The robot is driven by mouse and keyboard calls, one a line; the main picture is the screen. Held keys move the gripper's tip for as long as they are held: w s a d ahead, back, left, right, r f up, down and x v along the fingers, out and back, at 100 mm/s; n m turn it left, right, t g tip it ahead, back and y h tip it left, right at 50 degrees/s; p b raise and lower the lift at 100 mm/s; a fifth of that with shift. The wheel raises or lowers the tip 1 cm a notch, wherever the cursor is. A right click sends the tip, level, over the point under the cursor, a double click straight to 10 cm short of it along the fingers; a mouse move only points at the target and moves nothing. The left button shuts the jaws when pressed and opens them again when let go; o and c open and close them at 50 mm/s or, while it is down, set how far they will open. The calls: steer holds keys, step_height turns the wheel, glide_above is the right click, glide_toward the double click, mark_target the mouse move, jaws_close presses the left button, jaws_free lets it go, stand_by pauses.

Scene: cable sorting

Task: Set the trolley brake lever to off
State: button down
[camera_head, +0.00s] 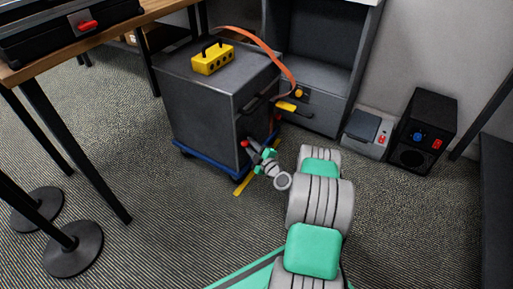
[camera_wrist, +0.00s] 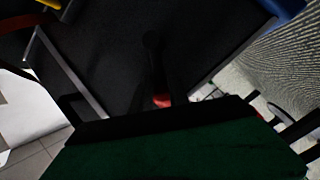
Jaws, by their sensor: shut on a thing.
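The trolley (camera_head: 205,115) is a dark grey box on a blue base (camera_head: 205,168), standing in the middle of the head view. The brake lever shows as a dark bar with a red tip (camera_wrist: 162,100) against the trolley's dark face in the wrist view. My gripper (camera_head: 249,146) is at the trolley's near right side, low down, with red showing at its fingertips. It is shut on the lever's red end. The fingers and my wrist hide part of the lever. I cannot read any on or off marking.
A yellow block with a handle (camera_head: 212,60) sits on the trolley top. An orange cable (camera_head: 262,43) arches toward the grey cabinet (camera_head: 312,105) behind. A black speaker-like box (camera_head: 424,130) stands right. A wooden table (camera_head: 100,42) and round black stand bases (camera_head: 73,248) are left.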

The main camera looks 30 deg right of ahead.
steer(key=shift+s+a+f+n, duration=0.15)
steer(key=shift+a+n, duration=0.15)
steer(key=shift+a, duration=0.25)
steer(key=shift+f, duration=0.1)
steer(key=c, duration=1.2)
jaws_free()
steer(key=shift+c, duration=0.2)
steer(key=shift+d, duration=0.3)
steer(key=s+p, duration=0.2)
steer(key=s, duration=0.5)
steer(key=shift+s+d+r+p, duration=0.2)
steer(key=shift+s+p, duration=0.1)
steer(key=shift+s, duration=0.1)
